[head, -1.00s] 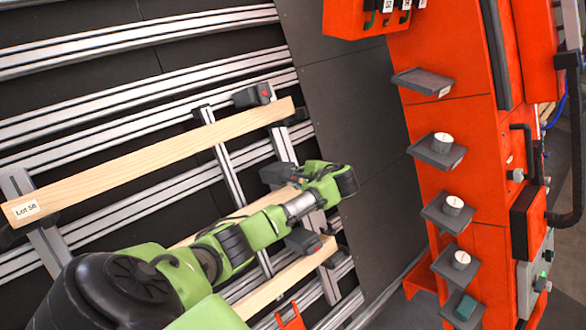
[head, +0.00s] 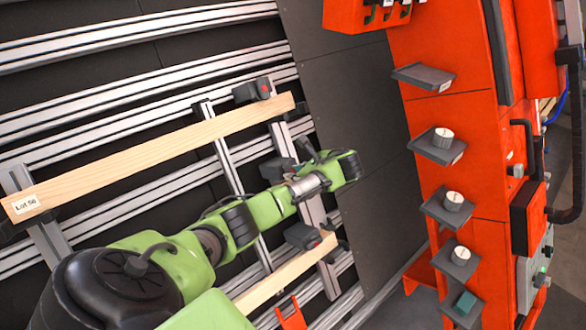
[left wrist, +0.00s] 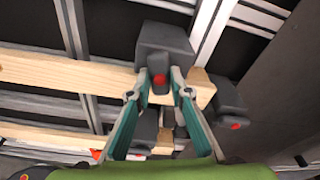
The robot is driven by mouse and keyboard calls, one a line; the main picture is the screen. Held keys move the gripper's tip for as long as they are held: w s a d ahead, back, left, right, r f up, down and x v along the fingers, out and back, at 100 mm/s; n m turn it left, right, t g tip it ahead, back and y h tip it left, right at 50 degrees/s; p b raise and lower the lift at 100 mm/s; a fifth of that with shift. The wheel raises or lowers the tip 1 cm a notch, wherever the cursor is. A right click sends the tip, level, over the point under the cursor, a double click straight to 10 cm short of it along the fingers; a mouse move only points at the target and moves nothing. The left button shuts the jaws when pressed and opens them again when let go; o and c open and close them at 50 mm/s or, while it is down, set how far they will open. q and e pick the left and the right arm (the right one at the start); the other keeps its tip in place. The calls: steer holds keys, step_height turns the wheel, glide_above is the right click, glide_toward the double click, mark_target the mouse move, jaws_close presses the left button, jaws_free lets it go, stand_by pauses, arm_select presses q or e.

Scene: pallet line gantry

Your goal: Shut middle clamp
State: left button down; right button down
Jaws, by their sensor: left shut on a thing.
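The middle clamp (head: 277,168) is a dark grey block on the rail, beside my left wrist in the head view. A clamp block (left wrist: 163,48) with a red end fills the upper middle of the left wrist view, over the end of a pale plank (left wrist: 70,76). My left gripper (left wrist: 160,82) has its two teal fingers on either side of the red-ended part, shut on it. In the head view my arm hides most of the middle plank, and the fingertips are hard to make out. My right gripper is not in view.
An upper clamp (head: 252,90) holds the plank labelled Lot 56 (head: 150,155). A lower clamp (head: 302,236) sits on the lower plank (head: 285,270). The orange column (head: 470,195) with small grey shelves stands at the right. Dark panels (head: 345,100) lie clear between.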

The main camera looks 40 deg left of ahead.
arm_select(q)
steer(key=shift+m, duration=0.4)
steer(key=m, duration=0.2)
steer(key=shift+m+g, duration=0.4)
steer(key=c, duration=2)
jaws_free()
steer(key=shift+o, duration=0.2)
steer(key=shift+d, duration=0.1)
steer(key=f+v, duration=0.1)
steer(key=v, duration=0.8)
steer(key=shift+d, duration=0.35)
steer(key=shift+s, duration=0.1)
